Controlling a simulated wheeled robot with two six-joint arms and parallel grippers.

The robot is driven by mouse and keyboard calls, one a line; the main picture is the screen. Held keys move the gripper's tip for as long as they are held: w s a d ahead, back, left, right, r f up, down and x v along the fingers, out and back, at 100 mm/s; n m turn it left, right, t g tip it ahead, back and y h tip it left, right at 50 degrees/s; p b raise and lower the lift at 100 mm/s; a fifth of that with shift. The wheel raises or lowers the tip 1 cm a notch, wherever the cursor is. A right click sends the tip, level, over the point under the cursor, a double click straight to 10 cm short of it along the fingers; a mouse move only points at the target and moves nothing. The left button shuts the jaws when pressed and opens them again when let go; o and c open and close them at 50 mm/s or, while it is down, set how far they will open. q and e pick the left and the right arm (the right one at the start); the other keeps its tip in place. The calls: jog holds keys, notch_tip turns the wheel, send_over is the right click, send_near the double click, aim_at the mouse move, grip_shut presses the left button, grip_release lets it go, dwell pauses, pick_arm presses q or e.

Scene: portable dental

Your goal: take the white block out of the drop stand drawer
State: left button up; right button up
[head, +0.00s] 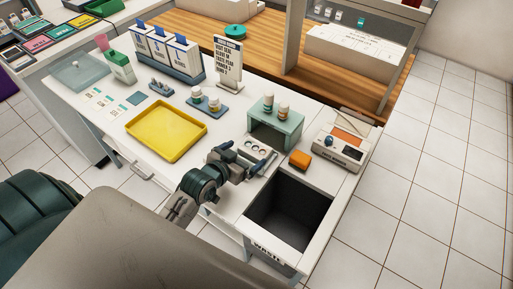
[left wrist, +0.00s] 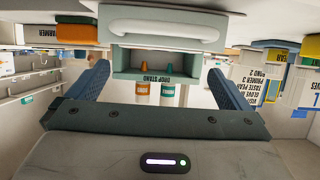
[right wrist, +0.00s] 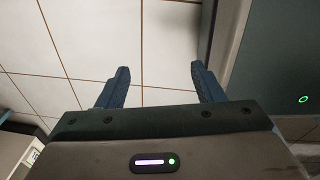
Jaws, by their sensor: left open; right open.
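A pale drawer-like part with a bar handle (left wrist: 165,27) lies close in front of the stand in that view. In the head view, a white block (head: 256,149) with round wells shows in front of the stand's dark opening, partly hidden by my left gripper (head: 246,157). The left gripper is open, its fingers on either side of this area; contact cannot be told. My right gripper (right wrist: 160,68) is open and empty above floor tiles.
An orange block (head: 300,159) and a warmer-like device (head: 341,142) stand right of the stand. An open dark waste bin (head: 290,212) lies nearer. Bare counter lies between tray and gripper.

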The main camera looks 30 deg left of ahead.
aim_at(258, 145)
pick_arm(q)
jog(key=shift+w+f, duration=0.1)
jog(key=shift+w, duration=0.25)
jog(key=shift+w+d+f, duration=0.1)
jog(key=shift+w, duration=0.2)
jog(key=p+x, duration=0.1)
jog(key=x, duration=0.3)
jog(key=shift+w+f+p, duration=0.1)
jog(key=shift+f+p, duration=0.1)
jog(key=shift+p, duration=0.15)
jog(key=shift+w+d+f, duration=0.1)
jog(key=shift+w+f, duration=0.1)
jog(key=shift+w, duration=0.15)
pick_arm(e)
jog(key=shift+w+r, duration=0.25)
jog(key=shift+r, duration=0.25)
jog(key=shift+w+r, duration=0.2)
jog(key=shift+r, duration=0.25)
jog(key=shift+d, duration=0.1)
pick_arm(q)
jog(key=c, duration=0.9)
pick_arm(e)
jog(key=shift+s, duration=0.2)
pick_arm(q)
jog(key=shift+o, duration=0.2)
jog(key=shift+r, duration=0.1)
